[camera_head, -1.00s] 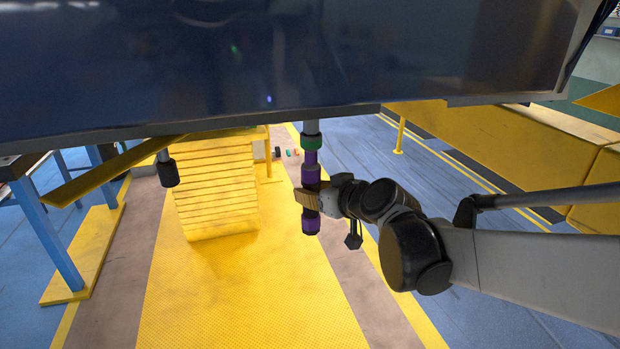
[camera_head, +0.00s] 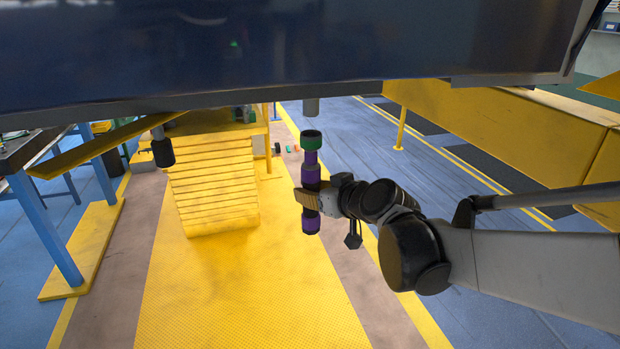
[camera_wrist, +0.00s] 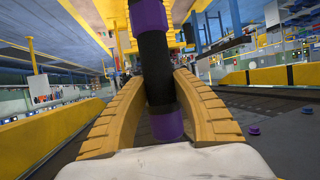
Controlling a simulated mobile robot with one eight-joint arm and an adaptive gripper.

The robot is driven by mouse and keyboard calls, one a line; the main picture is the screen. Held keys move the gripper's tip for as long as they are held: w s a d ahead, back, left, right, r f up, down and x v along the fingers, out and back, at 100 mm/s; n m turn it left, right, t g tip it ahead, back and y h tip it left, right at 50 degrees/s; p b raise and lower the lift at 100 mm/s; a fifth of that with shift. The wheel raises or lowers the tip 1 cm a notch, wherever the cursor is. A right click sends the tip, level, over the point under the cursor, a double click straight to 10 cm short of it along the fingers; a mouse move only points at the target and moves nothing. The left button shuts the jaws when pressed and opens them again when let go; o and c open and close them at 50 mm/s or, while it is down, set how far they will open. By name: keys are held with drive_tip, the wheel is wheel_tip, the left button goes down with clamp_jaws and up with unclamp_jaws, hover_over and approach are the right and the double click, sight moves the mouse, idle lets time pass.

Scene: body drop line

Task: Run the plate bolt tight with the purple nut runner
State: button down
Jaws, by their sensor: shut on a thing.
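The purple nut runner (camera_head: 311,172) stands nearly upright in my gripper (camera_head: 309,198), with its green socket end (camera_head: 311,140) on top. My gripper's yellow fingers (camera_wrist: 160,95) are shut around the black middle of the nut runner (camera_wrist: 156,62); purple bands show above and below. A grey stub (camera_head: 311,106) hangs from the underside of the dark blue body (camera_head: 280,50), above the socket. A clear gap shows between the stub and the socket in the head view. I cannot make out the plate bolt itself.
A black-tipped post (camera_head: 162,148) hangs under the body at the left. A yellow stepped stand (camera_head: 213,185) is behind on the yellow floor strip (camera_head: 240,290). Yellow barriers (camera_head: 520,140) are at the right and a blue-legged table (camera_head: 45,235) at the left.

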sight(316, 178)
idle(0.4)
wheel_tip(316, 178, down, 2)
drive_tip(key=shift+f+b, duration=0.1)
drive_tip(key=shift+b, duration=0.25)
drive_tip(key=shift+w, duration=0.1)
drive_tip(key=shift+r+p, duration=1.9)
drive_tip(key=shift+r, duration=1.1)
drive_tip(key=shift+f, duration=0.1)
drive_tip(key=shift+f+b, duration=0.35)
drive_tip(key=shift+b, duration=0.1)
drive_tip(key=shift+r, duration=0.35)
